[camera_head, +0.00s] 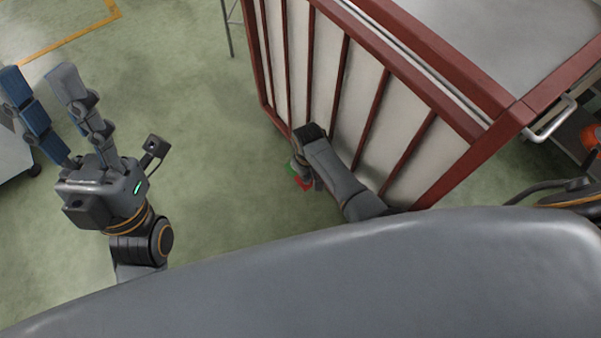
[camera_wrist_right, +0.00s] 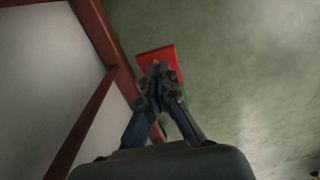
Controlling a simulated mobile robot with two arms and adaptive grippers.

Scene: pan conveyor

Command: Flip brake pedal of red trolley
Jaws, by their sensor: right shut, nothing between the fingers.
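The red trolley (camera_head: 436,108) has a red frame with pale side panels and fills the upper right of the head view. Its frame also shows in the right wrist view (camera_wrist_right: 103,40). A red pedal (camera_head: 304,183) sits low at the trolley's side, with a green piece (camera_head: 290,168) beside it. In the right wrist view the red pedal (camera_wrist_right: 157,58) is just beyond my right fingertips. My right gripper (camera_wrist_right: 161,72) is shut and empty, its tips overlapping the pedal; I cannot tell if they touch. My left gripper (camera_head: 37,74) is open and empty, away from the trolley.
The green floor (camera_head: 190,70) between my left gripper and the trolley is clear. A grey cart (camera_head: 14,150) stands at the left edge. A metal handle (camera_head: 553,122) juts from the trolley at right, near an orange object (camera_head: 590,136).

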